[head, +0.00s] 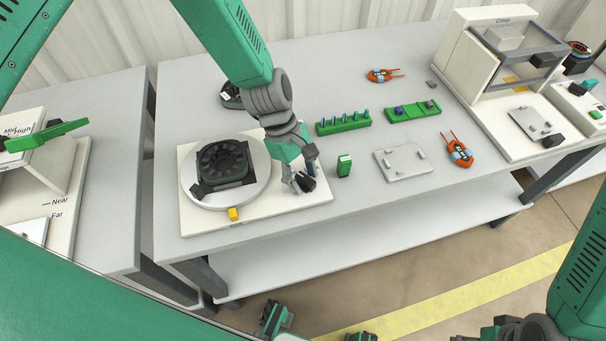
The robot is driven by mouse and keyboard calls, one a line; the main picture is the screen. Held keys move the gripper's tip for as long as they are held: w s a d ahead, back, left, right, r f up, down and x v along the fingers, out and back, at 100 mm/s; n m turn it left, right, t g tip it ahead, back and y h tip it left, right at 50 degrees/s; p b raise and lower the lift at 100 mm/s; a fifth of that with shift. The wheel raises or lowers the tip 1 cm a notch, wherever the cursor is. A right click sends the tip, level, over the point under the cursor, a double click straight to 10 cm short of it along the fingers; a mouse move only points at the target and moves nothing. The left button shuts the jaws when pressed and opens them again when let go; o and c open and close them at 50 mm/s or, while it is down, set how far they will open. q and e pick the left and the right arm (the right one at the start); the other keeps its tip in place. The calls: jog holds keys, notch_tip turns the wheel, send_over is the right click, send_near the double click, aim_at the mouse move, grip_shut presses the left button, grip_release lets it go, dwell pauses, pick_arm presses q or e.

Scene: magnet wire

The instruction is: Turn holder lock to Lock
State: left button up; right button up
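The holder is a white base plate (255,212) with a round turntable (190,185) on the near left table. A black ring-shaped part (222,162) sits on the turntable. A small yellow block (234,214) is at the plate's front edge. My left gripper (303,183) points down over the right part of the plate, to the right of the turntable. Dark shapes show at its fingertips. I cannot tell whether they are finger pads or a lock knob, and no Lock marking is readable.
Green racks (343,123), a small green box (344,165), a grey plate (403,162) and orange-blue coils (459,153) lie to the right. A white machine (472,75) stands at the far right. Another table with a Near/Far panel (62,205) is at the left.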

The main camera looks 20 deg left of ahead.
pick_arm(q)
jog(key=shift+d, duration=0.2)
grip_shut()
jog(key=shift+r+m, duration=0.1)
jog(key=shift+m, duration=0.2)
jog(key=shift+m+g+p, duration=0.5)
jog(key=shift+m+p, duration=0.05)
jog(key=shift+m, duration=0.35)
jog(key=m+y, duration=0.1)
jog(key=m, duration=0.2)
jog(key=shift+w+m+g+p, duration=0.15)
jog(key=shift+m+g+p, duration=0.15)
jog(key=shift+g+p, duration=0.1)
jog(key=m+y, duration=0.1)
jog(key=m, duration=0.1)
jog(key=m+y, duration=0.1)
jog(key=m, duration=0.1)
jog(key=shift+d+g, duration=0.2)
jog(key=shift+g, duration=0.2)
jog(key=shift+m+y, duration=0.6)
jog(key=shift+m, duration=1.4)
